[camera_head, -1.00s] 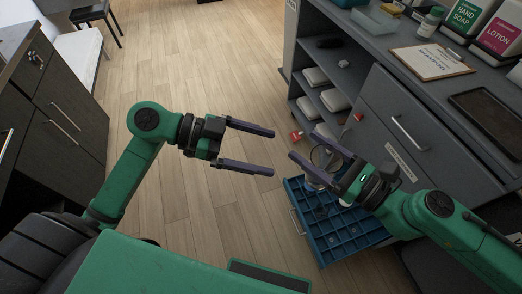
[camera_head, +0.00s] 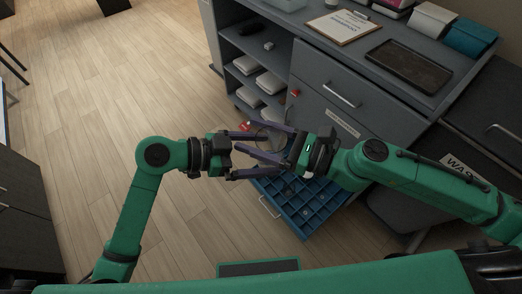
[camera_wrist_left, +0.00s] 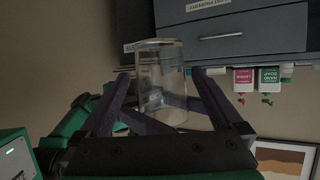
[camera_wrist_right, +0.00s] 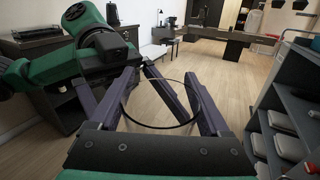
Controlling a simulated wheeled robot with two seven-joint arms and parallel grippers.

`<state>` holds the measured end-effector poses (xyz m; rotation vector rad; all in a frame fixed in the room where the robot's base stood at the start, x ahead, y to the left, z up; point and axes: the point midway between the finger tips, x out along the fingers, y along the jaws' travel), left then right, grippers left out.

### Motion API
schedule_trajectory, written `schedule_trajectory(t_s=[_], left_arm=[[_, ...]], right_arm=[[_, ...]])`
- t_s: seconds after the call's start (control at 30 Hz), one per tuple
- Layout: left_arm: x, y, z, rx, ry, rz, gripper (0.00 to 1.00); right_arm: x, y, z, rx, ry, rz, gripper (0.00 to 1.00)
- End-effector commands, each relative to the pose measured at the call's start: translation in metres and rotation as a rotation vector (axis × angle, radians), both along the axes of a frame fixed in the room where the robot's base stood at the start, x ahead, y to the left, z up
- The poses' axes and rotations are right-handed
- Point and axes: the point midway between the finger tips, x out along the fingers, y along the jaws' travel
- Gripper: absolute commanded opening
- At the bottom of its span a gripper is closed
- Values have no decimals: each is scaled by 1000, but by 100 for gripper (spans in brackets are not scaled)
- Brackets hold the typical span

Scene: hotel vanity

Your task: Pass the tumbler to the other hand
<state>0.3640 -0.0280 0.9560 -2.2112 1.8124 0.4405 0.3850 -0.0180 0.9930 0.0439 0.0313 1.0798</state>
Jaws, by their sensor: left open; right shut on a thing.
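The tumbler (camera_head: 268,137) is a clear glass cylinder between the two grippers in the head view. My right gripper (camera_head: 254,138) is shut on it, coming from the right. My left gripper (camera_head: 274,154) is open, coming from the left, and its fingers overlap the right gripper's fingers in the picture. In the left wrist view the tumbler (camera_wrist_left: 162,82) stands between the left fingers, one on each side; I cannot tell if they touch it. In the right wrist view the tumbler's round rim (camera_wrist_right: 160,126) shows between the right fingers, with the left arm beyond.
An open blue drawer (camera_head: 305,205) with compartments lies below the grippers. The grey cabinet (camera_head: 345,125) stands to the right, with a clipboard (camera_head: 345,27) and a dark tray (camera_head: 408,64) on top. White folded items sit on its shelves.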

Motion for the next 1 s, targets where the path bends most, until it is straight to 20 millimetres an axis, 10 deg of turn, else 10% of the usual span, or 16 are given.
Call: schedule_trajectory(t_s=[0.13,0.37,0.4,0.43,1.0], left_arm=[[0,0,0,0,0,0,100],[0,0,0,0,0,-1,12],[0,0,1,-2,0,-1,8],[0,0,1,-2,0,-1,8],[0,0,1,-2,0,0,7]], right_arm=[[0,0,0,0,-1,0,0],[0,0,0,0,-1,0,0],[0,0,0,0,-1,0,88],[0,0,0,0,-1,0,99],[-8,-15,-1,5,8,-2,100]])
